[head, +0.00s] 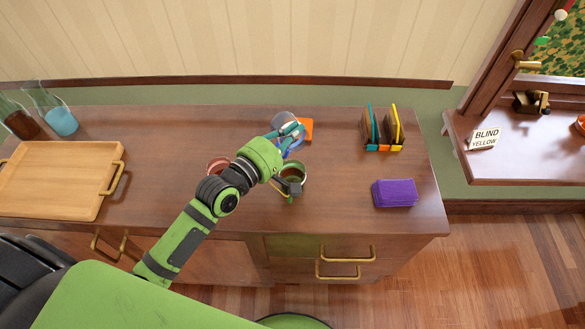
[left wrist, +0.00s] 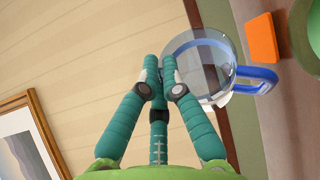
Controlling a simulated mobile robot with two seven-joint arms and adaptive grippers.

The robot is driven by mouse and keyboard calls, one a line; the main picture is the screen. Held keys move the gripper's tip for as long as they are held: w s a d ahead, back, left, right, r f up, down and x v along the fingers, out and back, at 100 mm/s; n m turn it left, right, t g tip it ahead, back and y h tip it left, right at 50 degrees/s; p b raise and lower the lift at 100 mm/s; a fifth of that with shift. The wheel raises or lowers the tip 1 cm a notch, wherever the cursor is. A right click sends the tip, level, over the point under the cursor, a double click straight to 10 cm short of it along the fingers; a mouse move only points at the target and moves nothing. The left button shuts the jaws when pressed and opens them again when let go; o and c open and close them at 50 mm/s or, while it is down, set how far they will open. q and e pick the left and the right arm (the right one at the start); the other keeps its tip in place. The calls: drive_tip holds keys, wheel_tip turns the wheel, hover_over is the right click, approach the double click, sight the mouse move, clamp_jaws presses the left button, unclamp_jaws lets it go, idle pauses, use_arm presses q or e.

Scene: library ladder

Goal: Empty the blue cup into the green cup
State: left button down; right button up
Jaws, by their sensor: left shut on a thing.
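The blue cup, clear-walled with a blue rim and handle, shows in the left wrist view (left wrist: 205,62) just past my fingertips. In the head view the blue cup (head: 283,118) is partly hidden behind my left gripper (head: 291,130). The left gripper also shows in the left wrist view (left wrist: 160,72), its teal fingers close together and shut on the cup's near side. Whether anything is inside the cup is unclear. The green cup (head: 294,171) stands on the counter just in front of the gripper, partly covered by my wrist. My right gripper is not in view.
A red cup (head: 216,164) stands left of my wrist. An orange item (head: 306,127) lies beside the blue cup. A holder with upright cards (head: 382,130) and a purple stack (head: 394,193) are to the right. A wooden tray (head: 60,172) and glass jugs (head: 60,119) are left.

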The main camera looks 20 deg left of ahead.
use_arm(q)
drive_tip(key=shift+a, duration=0.1)
drive_tip(key=shift+s+d+r, duration=0.15)
drive_tip(key=shift+s+d, duration=0.05)
drive_tip(key=shift+w, duration=0.1)
